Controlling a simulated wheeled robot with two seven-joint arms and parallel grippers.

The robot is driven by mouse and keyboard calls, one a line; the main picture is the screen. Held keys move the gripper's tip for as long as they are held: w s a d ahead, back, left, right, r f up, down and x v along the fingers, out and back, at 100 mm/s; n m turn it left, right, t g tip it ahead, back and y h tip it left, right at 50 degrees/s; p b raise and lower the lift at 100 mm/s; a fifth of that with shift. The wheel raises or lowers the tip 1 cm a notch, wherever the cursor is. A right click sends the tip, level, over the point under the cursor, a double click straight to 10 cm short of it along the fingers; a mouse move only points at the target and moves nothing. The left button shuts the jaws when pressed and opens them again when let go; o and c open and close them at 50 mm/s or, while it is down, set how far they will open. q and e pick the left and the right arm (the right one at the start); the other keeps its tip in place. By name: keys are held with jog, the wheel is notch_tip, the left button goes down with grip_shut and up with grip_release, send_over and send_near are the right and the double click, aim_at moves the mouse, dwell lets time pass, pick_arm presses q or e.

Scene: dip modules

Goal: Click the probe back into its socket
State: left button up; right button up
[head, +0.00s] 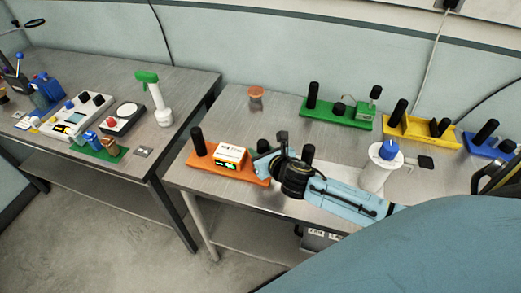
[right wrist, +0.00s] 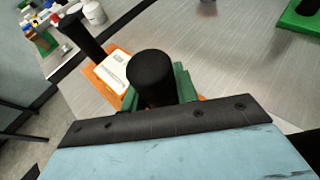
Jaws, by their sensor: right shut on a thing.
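The orange module (head: 215,167) lies on the right-hand table, with a black post (head: 197,141) at its left end and a white meter (head: 231,154) with a lit green display. My right gripper (head: 263,163) is at the module's right part, beside the meter. In the right wrist view, its green-teal fingers are shut on a black cylinder (right wrist: 152,75), which stands in front of the meter (right wrist: 112,70). I cannot tell whether this cylinder is the probe. The socket and the cylinder's lower end are hidden. My left gripper is not in view.
Green (head: 335,117), yellow (head: 420,132) and blue (head: 488,146) modules stand along the table's back. A white cylinder with a blue top (head: 388,150) stands right of my right arm. An orange-lidded jar (head: 256,93) stands at the back left. The table between the jar and the orange module is clear.

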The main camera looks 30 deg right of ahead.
aim_at(261, 139)
jog(key=shift+c, duration=0.5)
jog(key=o, duration=1.7)
notch_tip(261, 139, up, 6)
jog(key=p, duration=0.6)
jog(key=shift+r+p, duration=1.4)
jog(key=shift+r, duration=0.15)
